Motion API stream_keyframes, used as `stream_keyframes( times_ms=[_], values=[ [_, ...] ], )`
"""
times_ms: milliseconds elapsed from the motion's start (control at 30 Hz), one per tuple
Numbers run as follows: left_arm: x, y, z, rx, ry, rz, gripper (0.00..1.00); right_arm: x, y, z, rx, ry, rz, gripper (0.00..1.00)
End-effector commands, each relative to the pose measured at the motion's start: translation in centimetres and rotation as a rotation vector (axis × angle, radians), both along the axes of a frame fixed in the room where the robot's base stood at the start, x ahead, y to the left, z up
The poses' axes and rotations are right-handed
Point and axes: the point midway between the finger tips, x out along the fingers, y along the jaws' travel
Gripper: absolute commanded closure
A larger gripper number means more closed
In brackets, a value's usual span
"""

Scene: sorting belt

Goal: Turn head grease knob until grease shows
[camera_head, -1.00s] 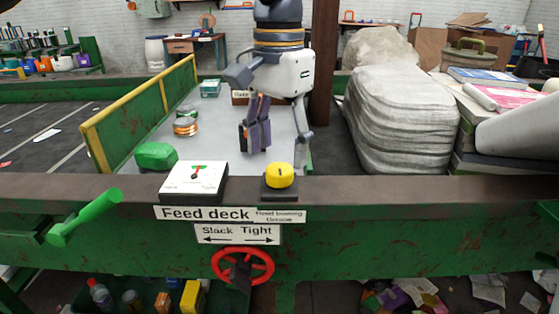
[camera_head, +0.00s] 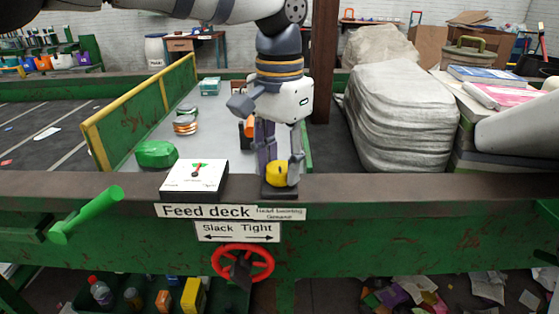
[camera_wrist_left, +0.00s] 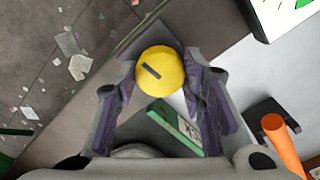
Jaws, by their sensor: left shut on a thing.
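The yellow grease knob (camera_head: 276,173) stands on a dark base on the beam, above the label "Head bearing Grease" (camera_head: 281,213). My left gripper (camera_head: 279,171) reaches down to it from above, fingers on either side. In the left wrist view the round knob (camera_wrist_left: 160,71), with a dark slot mark on top, sits between the two purple-padded fingertips (camera_wrist_left: 162,77). The gripper is shut on the knob. A white gauge box (camera_head: 195,177) with a red needle and green mark stands left of the knob. No grease is visible around the knob. My right gripper is out of view.
A red handwheel (camera_head: 242,262) sits below the "Slack Tight" sign (camera_head: 236,232). A green lever (camera_head: 85,215) sticks out at the left. A green lump (camera_head: 156,154) and a stacked round item (camera_head: 185,124) lie on the deck. A wrapped bale (camera_head: 405,118) stands at the right.

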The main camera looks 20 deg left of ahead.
Motion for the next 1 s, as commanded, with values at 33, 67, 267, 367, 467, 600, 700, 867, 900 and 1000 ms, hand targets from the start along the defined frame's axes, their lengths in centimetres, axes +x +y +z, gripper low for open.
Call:
stream_keyframes(
  times_ms=[33,67,267,367,467,600,700,867,900,1000],
  values=[
    [-0.02,0.03,0.07,0.002,-0.001,-0.012,0.91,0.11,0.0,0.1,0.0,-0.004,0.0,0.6],
    [-0.03,0.03,0.09,0.002,-0.001,-0.021,0.91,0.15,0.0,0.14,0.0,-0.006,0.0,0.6],
    [-0.04,0.05,0.17,0.004,-0.003,-0.134,0.91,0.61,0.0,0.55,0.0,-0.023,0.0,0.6],
    [-0.06,0.05,0.1,0.004,0.0,-0.218,0.91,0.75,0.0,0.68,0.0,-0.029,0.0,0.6],
    [-0.04,0.06,0.03,0.003,0.001,-0.308,0.91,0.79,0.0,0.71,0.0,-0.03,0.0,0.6],
    [-0.01,0.04,-0.07,0.003,0.002,-0.435,0.91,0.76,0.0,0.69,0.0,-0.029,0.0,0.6],
    [-0.01,0.05,-0.08,0.003,0.003,-0.521,0.91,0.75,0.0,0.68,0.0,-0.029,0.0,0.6],
    [-0.02,0.04,-0.09,0.002,0.004,-0.641,0.91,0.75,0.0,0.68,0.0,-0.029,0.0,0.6],
    [-0.02,0.04,-0.09,0.002,0.004,-0.668,0.91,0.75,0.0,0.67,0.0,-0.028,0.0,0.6],
    [-0.03,0.03,-0.1,0.003,0.003,-0.727,0.91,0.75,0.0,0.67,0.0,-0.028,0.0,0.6]
  ],
)
